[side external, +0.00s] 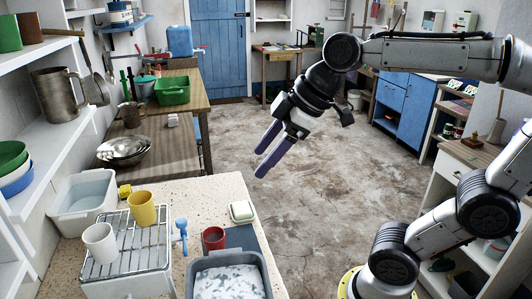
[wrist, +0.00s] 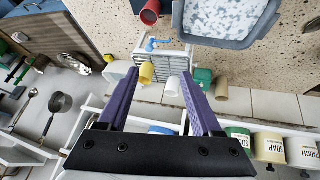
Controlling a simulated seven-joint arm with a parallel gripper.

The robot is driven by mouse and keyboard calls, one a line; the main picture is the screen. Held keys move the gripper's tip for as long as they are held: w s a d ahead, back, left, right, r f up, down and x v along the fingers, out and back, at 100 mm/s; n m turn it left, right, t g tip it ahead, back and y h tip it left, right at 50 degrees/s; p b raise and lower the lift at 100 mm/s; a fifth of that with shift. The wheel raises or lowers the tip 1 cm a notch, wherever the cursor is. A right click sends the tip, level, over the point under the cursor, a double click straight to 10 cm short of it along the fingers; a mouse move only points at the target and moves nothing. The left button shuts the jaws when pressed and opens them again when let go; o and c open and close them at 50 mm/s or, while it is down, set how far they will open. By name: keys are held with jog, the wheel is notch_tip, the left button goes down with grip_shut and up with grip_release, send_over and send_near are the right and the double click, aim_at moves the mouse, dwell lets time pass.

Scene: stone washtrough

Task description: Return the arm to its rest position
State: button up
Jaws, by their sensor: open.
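My gripper (side external: 262,162) hangs in the air above the floor, to the right of and higher than the stone worktop (side external: 225,190). Its two purple fingers are apart with nothing held between them. They also show spread in the wrist view (wrist: 160,78). My arm reaches in from the right, its upper link roughly level and the hand angled down to the left.
A rack (side external: 125,240) holds a yellow cup (side external: 142,208) and a white cup (side external: 100,242). A red mug (side external: 213,238), a soap dish (side external: 242,211) and a grey basin (side external: 228,278) with suds stand to the right. The concrete floor (side external: 320,200) is clear.

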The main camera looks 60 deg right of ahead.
dwell(0.3)
jog(key=s+d+f+m+h, duration=0.1)
jog(key=s+d+f+m, duration=0.2)
jog(key=s+f+m, duration=0.3)
jog(key=s+f, duration=0.2)
jog(key=s, duration=0.1)
jog(key=shift+s+f+m+g+h, duration=0.25)
jog(key=shift+s+m+g+h, duration=0.15)
